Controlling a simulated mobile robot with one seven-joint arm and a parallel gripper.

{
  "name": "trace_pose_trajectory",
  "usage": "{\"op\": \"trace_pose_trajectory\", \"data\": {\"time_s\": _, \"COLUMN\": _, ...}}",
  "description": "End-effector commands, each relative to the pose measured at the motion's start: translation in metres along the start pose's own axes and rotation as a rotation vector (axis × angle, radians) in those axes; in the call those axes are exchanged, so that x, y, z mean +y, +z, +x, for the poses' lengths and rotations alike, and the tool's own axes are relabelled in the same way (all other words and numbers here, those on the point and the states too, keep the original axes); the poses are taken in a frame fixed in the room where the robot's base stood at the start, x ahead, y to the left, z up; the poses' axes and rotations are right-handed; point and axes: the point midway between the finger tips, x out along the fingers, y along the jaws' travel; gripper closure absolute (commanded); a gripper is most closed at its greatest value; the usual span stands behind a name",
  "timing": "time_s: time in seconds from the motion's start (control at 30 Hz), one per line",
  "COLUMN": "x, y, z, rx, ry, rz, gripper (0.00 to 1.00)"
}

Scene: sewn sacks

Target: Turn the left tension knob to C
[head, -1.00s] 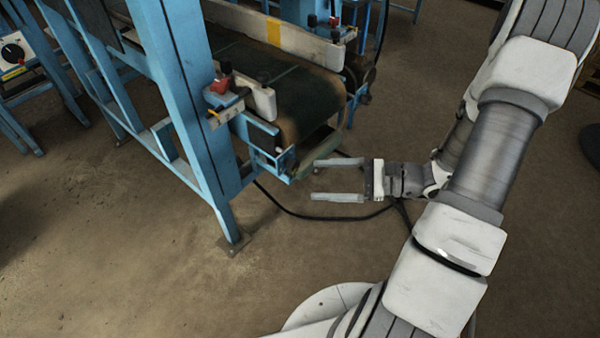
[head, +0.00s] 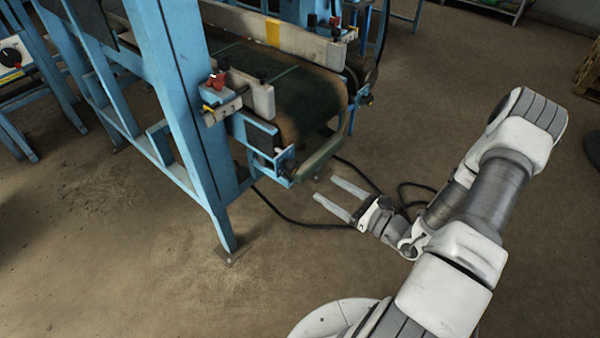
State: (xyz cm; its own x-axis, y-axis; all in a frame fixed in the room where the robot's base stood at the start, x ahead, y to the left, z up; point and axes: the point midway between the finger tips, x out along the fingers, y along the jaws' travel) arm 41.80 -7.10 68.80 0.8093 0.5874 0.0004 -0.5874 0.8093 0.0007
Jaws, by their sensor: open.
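A red knob (head: 217,80) sits on a bracket at the near left side of the conveyor, beside the blue upright; it looks like the left tension knob. A pale plate (head: 222,109) lies just below it; no letters are readable. My gripper (head: 326,189) is open and empty, below and to the right of the knob, clear of the conveyor end. Its two fingers point up and left.
The dark conveyor belt (head: 300,104) runs between pale side rails. A blue upright (head: 190,110) stands left of it. Another knob set (head: 335,28) is at the far side. A panel with a black dial (head: 11,57) is at far left. A black cable (head: 290,217) lies on open floor.

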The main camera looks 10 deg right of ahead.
Motion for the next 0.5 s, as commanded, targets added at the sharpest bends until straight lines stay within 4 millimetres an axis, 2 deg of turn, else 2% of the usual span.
{"op": "trace_pose_trajectory", "data": {"time_s": 0.1, "x": 0.001, "y": -0.002, "z": 0.028, "rx": -0.001, "ry": 0.005, "rz": -0.002, "gripper": 0.21}}
{"op": "trace_pose_trajectory", "data": {"time_s": 0.3, "x": 0.001, "y": -0.002, "z": 0.070, "rx": -0.002, "ry": 0.004, "rz": -0.001, "gripper": 0.21}}
{"op": "trace_pose_trajectory", "data": {"time_s": 0.5, "x": 0.000, "y": -0.001, "z": 0.098, "rx": 0.000, "ry": 0.002, "rz": -0.002, "gripper": 0.21}}
